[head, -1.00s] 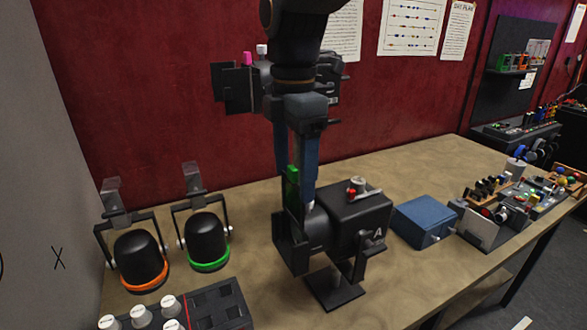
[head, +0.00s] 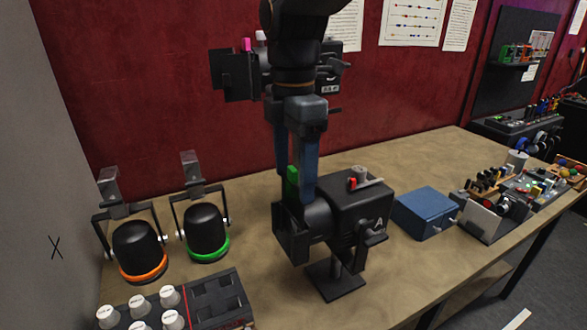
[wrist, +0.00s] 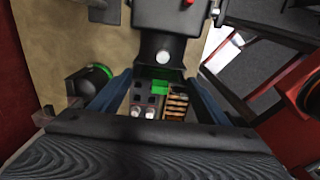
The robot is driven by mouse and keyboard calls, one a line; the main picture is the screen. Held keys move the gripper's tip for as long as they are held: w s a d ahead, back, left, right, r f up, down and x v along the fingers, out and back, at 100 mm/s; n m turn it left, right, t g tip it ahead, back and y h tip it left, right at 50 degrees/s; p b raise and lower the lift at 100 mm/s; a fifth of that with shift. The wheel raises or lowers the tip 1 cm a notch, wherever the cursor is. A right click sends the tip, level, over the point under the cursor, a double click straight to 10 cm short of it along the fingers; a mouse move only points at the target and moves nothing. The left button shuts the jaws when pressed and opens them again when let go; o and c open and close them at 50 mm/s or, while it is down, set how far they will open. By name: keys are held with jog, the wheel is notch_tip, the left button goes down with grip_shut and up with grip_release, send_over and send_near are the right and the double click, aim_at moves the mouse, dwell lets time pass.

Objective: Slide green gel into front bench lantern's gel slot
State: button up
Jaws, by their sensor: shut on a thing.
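The bench lantern marked A (head: 352,213) is a black box on a stand on the bench, with its front frame to the left. The green gel (head: 292,181) is upright at the top of that frame; its lower part is hidden. My gripper (head: 295,188) points down over the frame, its blue fingers either side of the gel and shut on it. In the wrist view the gel (wrist: 160,87) shows as a small green patch between the fingers, below the dark lantern body. How deep it sits in the slot cannot be told.
Two black lamps, one orange-rimmed (head: 141,250) and one green-rimmed (head: 206,233), stand at left. A knob panel (head: 200,305) is in front. A blue box (head: 425,213) sits right of the lantern. A black device (head: 238,75) shows behind my arm.

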aim_at(294, 195)
jog(key=shift+f+b, duration=1.2)
jog(key=shift+f, duration=1.45)
jog(key=o, duration=1.3)
jog(key=shift+o, duration=0.2)
notch_tip(294, 195, up, 7)
jog(key=shift+f+b, duration=0.2)
jog(key=shift+b, duration=0.7)
jog(key=shift+r, duration=0.65)
jog(key=shift+s, duration=0.1)
